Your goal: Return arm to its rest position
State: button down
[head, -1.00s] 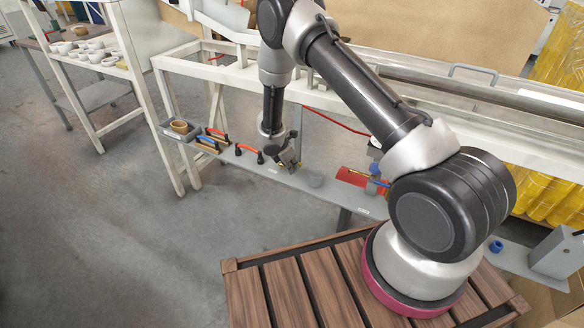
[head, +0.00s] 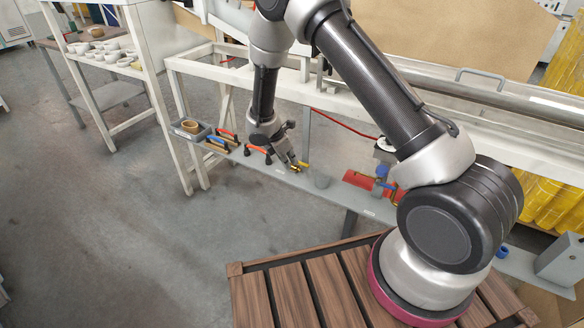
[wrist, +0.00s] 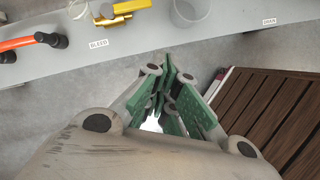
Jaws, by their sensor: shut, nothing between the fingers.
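My gripper (head: 297,166) hangs from my arm over the grey shelf, left of my wooden-slatted base top, in the head view. In the wrist view its green-padded fingers (wrist: 170,92) are closed together with nothing between them. Below the fingers is grey floor, beside the shelf's edge. My arm is bent, with the forearm pointing down toward the shelf.
The grey shelf (head: 265,168) holds a yellow brass fitting (wrist: 124,10), a clear grey cup (wrist: 190,12), orange-handled tools (head: 257,149) and a tray with a tape roll (head: 190,126). White frame legs stand behind; open floor lies left.

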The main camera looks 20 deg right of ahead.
jog(key=shift+s+a+r, duration=0.1)
jog(key=shift+r, duration=0.2)
jog(key=s+d+r+m+g+h, duration=0.1)
jog(key=s+d+r+m+g, duration=0.15)
jog(key=s+d+m, duration=0.35)
jog(key=s+d+r+m+t+y, duration=0.1)
jog(key=s+d+r+m+t, duration=0.1)
jog(key=s+r+m, duration=0.3)
jog(key=s+d+r+m+t+y, duration=0.1)
jog(key=s+d+r+m, duration=0.4)
jog(key=s+r, duration=0.9)
jog(key=s+d+r+m+t+y, duration=0.2)
jog(key=s+r, duration=0.7)
jog(key=r, duration=0.9)
jog(key=d+m+y, duration=0.1)
jog(key=d+m, duration=0.1)
jog(key=m, duration=0.1)
jog(key=shift+s+t, duration=0.25)
jog(key=shift+t, duration=0.1)
